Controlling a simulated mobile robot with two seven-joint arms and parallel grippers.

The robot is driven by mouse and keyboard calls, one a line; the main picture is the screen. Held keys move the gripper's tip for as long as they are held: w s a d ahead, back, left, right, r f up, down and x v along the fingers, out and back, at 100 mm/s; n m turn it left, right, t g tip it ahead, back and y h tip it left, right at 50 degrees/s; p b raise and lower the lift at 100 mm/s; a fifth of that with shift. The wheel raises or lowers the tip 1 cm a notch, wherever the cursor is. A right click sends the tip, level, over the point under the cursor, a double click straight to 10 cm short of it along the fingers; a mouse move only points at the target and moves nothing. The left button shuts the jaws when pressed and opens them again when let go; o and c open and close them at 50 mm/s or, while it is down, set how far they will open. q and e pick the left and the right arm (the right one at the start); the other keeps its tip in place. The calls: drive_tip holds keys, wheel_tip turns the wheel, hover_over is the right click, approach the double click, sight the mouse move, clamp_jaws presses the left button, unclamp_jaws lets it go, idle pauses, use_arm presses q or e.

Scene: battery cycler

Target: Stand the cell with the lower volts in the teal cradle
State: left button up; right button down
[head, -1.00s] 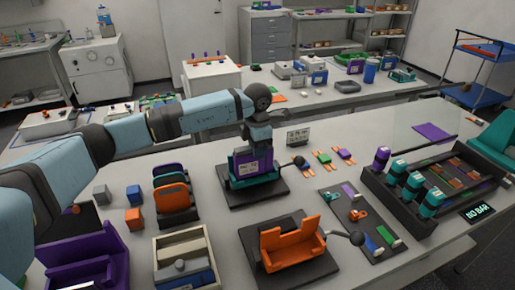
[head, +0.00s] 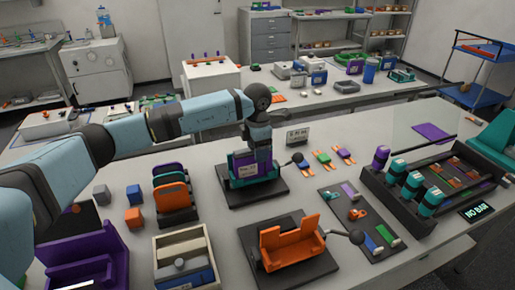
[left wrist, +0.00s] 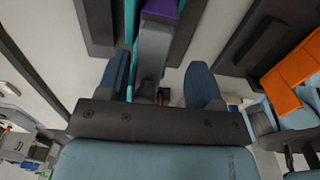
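A purple cell (head: 241,158) with a pale label stands in the teal cradle (head: 268,175) on a dark base. My left gripper (head: 263,150) is at the cell, from above. In the left wrist view my left gripper (left wrist: 160,88) has its blue fingers spread, with gaps on both sides of a grey body with a purple part (left wrist: 160,8). The teal cradle (left wrist: 129,15) shows beside it there. A small display (head: 297,136) stands behind the cradle; its digits are too small to read surely. My right gripper is out of view.
A dark rack (head: 176,216) holds upright orange and purple-topped pieces at the left. An orange cradle (head: 290,240) is in front, and a purple cradle (head: 85,262) at front left. A dark tray (head: 385,192) with teal and purple cylinders is at the right.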

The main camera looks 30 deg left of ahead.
use_arm(q)
wheel_tip(320, 180, up, 14)
drive_tip(key=shift+b, duration=0.45)
drive_tip(key=shift+f, duration=0.15)
idle(0.4)
